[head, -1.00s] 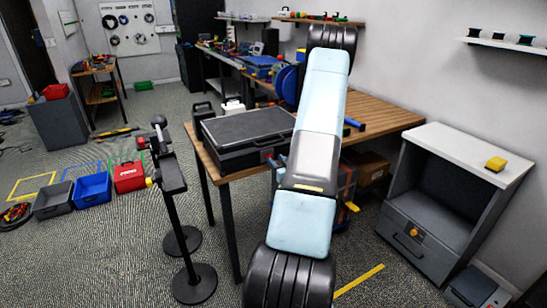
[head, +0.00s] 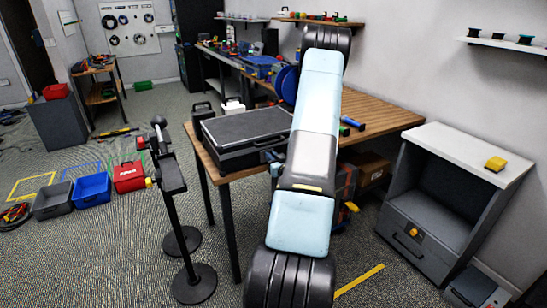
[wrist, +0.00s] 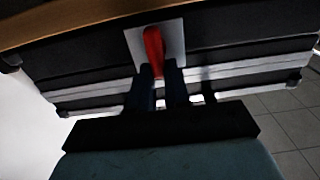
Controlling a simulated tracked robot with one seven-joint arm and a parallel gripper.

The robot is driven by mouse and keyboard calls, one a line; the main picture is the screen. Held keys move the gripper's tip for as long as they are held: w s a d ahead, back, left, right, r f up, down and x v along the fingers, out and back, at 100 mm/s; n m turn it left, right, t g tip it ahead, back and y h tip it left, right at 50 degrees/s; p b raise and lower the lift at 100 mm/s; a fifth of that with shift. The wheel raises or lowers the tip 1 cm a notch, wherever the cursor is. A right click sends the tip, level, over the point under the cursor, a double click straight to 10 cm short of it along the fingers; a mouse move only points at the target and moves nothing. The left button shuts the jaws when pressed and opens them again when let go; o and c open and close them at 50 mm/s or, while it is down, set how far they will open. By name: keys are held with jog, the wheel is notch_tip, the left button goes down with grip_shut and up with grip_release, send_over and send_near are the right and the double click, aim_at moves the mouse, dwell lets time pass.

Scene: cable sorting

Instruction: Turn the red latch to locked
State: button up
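The red latch (wrist: 154,50) sits on a pale square plate (wrist: 176,38) on the side of the dark case in the wrist view. Its lever is slightly tilted, with its end towards my gripper. My gripper (wrist: 161,80) has its two dark fingers on either side of the lever's end, and the red fills the gap between them. The black case (head: 236,158) lies flat and closed on the wooden table in the head view. My arm hides the latch and my gripper there.
The wooden table (head: 385,107) has a blue-handled tool (head: 352,123) lying right of my arm. A grey cabinet (head: 440,190) stands to the right. A black stand (head: 180,230) rises left of the table. Bins, including a blue one (head: 91,188), sit on the floor at left.

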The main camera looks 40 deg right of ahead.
grip_shut()
jog(key=shift+s+d, duration=0.15)
jog(key=shift+d, duration=0.35)
jog(key=m, duration=0.4)
jog(key=shift+f+m, duration=0.15)
jog(key=shift+m, duration=0.25)
jog(key=shift+s+d+f+m, duration=0.1)
jog(key=shift+d+f+m, duration=0.25)
jog(key=shift+m, duration=1.85)
jog(key=shift+s+d+f+m, duration=0.15)
jog(key=shift+f+m, duration=0.3)
jog(key=shift+m, duration=1.75)
jog(key=shift+s+d+f+m, duration=0.1)
jog(key=shift+d+f+m, duration=0.25)
jog(key=shift+m, duration=1.85)
jog(key=shift+a+f, duration=0.1)
jog(key=shift+f, duration=0.05)
